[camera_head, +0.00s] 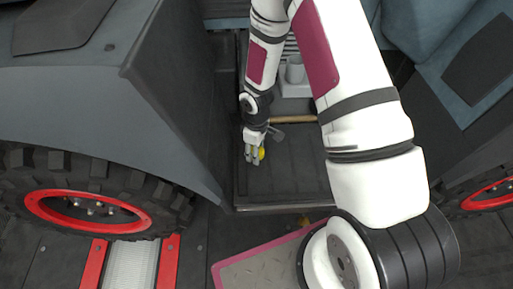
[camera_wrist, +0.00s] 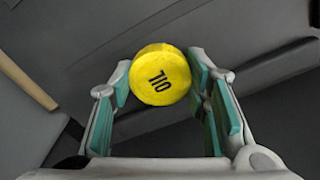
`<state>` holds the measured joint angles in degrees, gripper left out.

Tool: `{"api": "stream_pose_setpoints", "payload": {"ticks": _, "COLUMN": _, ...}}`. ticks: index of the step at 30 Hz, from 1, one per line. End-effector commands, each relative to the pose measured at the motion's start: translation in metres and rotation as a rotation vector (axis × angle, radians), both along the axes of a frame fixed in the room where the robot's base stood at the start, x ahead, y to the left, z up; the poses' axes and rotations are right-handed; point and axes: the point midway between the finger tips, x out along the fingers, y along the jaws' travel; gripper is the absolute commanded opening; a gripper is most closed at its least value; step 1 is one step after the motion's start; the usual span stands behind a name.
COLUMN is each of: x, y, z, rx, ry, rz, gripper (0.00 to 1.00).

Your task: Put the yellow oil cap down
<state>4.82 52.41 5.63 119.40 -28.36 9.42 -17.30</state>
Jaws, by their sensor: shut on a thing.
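The yellow oil cap (camera_wrist: 160,78) is round, with the word OIL in black on its top face. In the wrist view it sits between the two fingers of my gripper (camera_wrist: 160,90), with a teal pad against it on each side. In the head view the cap (camera_head: 262,153) shows as a small yellow spot beside my gripper (camera_head: 254,158), partly hidden by the fingers. My gripper is shut on the cap over the front left part of a dark ribbed floor tray. I cannot tell whether the cap touches the surface below.
The dark tray (camera_head: 300,180) has free room to the right of my gripper. A wooden handle (camera_head: 293,119) and a grey cup-like part (camera_head: 295,70) lie behind. A dark panel (camera_head: 170,110) rises close on the left. A large tyre (camera_head: 90,205) stands at the lower left.

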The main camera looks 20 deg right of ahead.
Motion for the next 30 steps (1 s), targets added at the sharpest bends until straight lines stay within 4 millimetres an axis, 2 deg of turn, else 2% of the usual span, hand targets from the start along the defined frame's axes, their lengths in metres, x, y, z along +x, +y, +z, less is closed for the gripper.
{"api": "stream_pose_setpoints", "payload": {"ticks": 7, "x": 0.0, "y": 0.0, "z": -0.005, "rx": 0.0, "ry": 0.0, "rz": 0.0, "gripper": 0.0}}
{"api": "stream_pose_setpoints", "payload": {"ticks": 8, "x": 0.0, "y": 0.0, "z": -0.005, "rx": 0.0, "ry": 0.0, "rz": 0.0, "gripper": 0.47}}
{"api": "stream_pose_setpoints", "payload": {"ticks": 10, "x": 0.0, "y": 0.0, "z": -0.005, "rx": 0.0, "ry": 0.0, "rz": 0.0, "gripper": 0.63}}
{"api": "stream_pose_setpoints", "payload": {"ticks": 23, "x": 0.0, "y": 0.0, "z": 0.001, "rx": 0.0, "ry": 0.0, "rz": 0.0, "gripper": 0.63}}
{"api": "stream_pose_setpoints", "payload": {"ticks": 26, "x": 0.0, "y": 0.0, "z": 0.011, "rx": 0.0, "ry": 0.0, "rz": 0.0, "gripper": 0.63}}
{"api": "stream_pose_setpoints", "payload": {"ticks": 30, "x": 0.001, "y": 0.0, "z": 0.041, "rx": 0.001, "ry": -0.004, "rz": -0.002, "gripper": 0.63}}
